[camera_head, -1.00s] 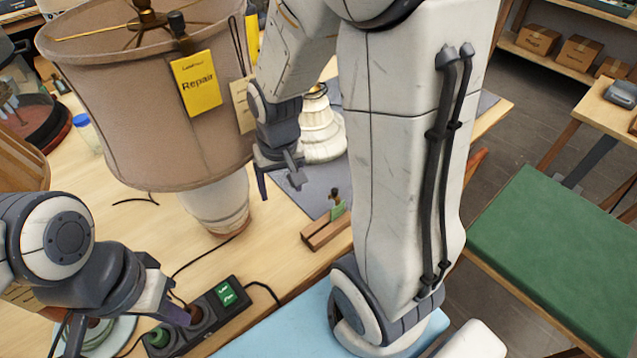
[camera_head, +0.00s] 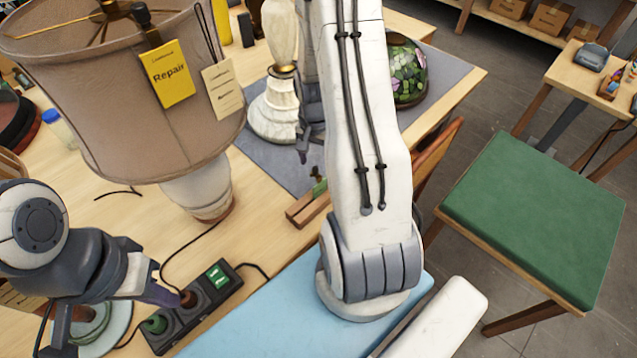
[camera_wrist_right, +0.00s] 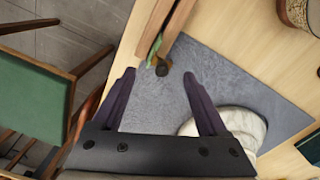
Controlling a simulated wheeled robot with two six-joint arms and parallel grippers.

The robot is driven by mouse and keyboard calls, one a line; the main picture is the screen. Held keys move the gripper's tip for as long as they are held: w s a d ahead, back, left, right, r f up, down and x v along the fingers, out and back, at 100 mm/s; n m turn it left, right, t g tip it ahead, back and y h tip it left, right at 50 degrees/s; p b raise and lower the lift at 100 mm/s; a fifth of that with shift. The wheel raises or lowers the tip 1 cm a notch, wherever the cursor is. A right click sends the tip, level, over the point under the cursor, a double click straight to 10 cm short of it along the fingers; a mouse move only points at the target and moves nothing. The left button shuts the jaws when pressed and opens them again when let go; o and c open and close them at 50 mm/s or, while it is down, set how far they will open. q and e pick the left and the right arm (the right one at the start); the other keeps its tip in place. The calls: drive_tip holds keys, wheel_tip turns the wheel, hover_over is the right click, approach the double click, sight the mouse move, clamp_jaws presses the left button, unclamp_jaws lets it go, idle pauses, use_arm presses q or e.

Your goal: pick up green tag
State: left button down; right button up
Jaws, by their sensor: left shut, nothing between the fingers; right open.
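The green tag (camera_head: 319,187) stands at a small wooden holder (camera_head: 298,212) on the table, partly hidden by my right arm. In the right wrist view the green tag (camera_wrist_right: 152,61) shows as a narrow edge beside a dark round knob (camera_wrist_right: 164,67). My right gripper (camera_wrist_right: 159,78) is open and empty, with the tag ahead between its fingertips. In the head view the right gripper (camera_head: 304,150) is partly behind its own arm, above the grey mat near the holder. My left gripper (camera_head: 176,297) is shut and empty by the power strip, far from the tag.
A large lamp (camera_head: 125,100) with a yellow Repair tag (camera_head: 168,74) stands at left. A white lamp base (camera_head: 272,108) and a stained-glass shade (camera_head: 406,75) are on the grey mat (camera_head: 262,163). A black power strip (camera_head: 200,312) lies in front. A green-topped stool (camera_head: 535,215) is right.

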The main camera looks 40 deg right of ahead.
sight(315, 168)
drive_tip(key=shift+a+f+p, duration=0.1)
drive_tip(key=shift+f+p, duration=0.5)
drive_tip(key=shift+f, duration=1.4)
clamp_jaws()
drive_tip(key=shift+r, duration=0.1)
